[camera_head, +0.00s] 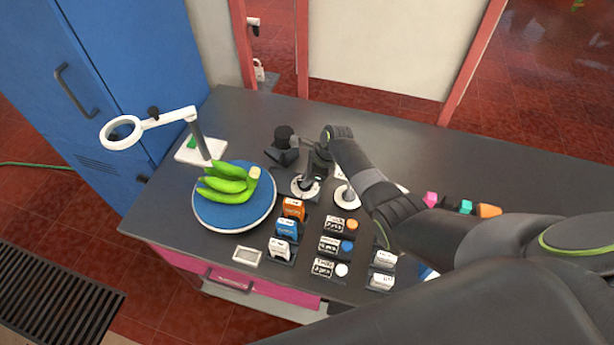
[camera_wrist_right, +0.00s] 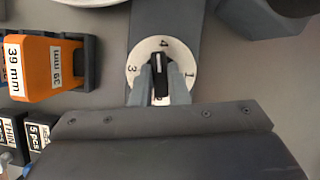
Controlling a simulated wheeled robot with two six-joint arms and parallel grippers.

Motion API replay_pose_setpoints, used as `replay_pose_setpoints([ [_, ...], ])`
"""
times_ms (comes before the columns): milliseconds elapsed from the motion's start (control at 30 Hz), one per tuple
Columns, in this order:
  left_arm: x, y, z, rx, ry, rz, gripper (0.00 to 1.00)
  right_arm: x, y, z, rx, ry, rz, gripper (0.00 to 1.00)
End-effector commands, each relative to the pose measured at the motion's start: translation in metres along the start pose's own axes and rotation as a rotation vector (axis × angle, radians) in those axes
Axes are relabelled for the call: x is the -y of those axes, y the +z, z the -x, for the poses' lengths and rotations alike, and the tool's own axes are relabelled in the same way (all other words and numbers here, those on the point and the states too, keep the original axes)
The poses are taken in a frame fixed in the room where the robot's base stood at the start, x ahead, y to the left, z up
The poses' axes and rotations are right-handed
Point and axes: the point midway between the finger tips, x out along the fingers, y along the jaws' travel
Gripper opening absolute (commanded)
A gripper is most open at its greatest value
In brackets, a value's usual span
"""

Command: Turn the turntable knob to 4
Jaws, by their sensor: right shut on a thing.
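The turntable (camera_head: 234,222) has a blue top with a white rim and carries green bananas (camera_head: 228,184). Right of it is a white dial (camera_head: 299,192), partly covered by my right gripper (camera_head: 314,176). In the right wrist view, the white dial (camera_wrist_right: 134,82) shows 4 at the top, 3 at left and 1 at right; its lower part is mostly hidden. My right gripper (camera_wrist_right: 160,78) is shut on the black knob (camera_wrist_right: 161,66) at the dial's middle. The knob lies nearly along the line towards 4; which end is the pointer is hard to tell. My left gripper is not in view.
A second white dial (camera_head: 345,196) is beside the held one. An orange block (camera_head: 293,208) marked 39 mm, a blue block (camera_head: 287,228) and several labelled boxes stand in front. A ring-shaped magnifier (camera_head: 121,132) stands behind the turntable. Coloured pieces (camera_head: 465,207) lie at right.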

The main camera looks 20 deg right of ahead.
Motion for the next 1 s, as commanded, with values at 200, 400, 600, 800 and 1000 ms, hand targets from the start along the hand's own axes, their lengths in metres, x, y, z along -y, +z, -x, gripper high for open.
replay_pose_setpoints([
  [200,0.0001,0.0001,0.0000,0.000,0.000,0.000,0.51,-0.0010,0.0000,-0.0002,0.000,-0.044,-0.106,0.00],
  [400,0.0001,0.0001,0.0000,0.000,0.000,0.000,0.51,-0.0011,-0.0003,-0.0003,-0.001,-0.066,-0.159,0.00],
  [600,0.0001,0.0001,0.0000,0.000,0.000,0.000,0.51,-0.0011,-0.0005,-0.0002,-0.002,-0.073,-0.177,0.00],
  [800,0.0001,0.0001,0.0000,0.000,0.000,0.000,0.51,-0.0012,-0.0006,-0.0003,-0.002,-0.073,-0.177,0.00],
  [1000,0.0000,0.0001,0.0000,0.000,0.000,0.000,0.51,-0.0012,-0.0006,-0.0004,-0.002,-0.073,-0.177,0.24],
])
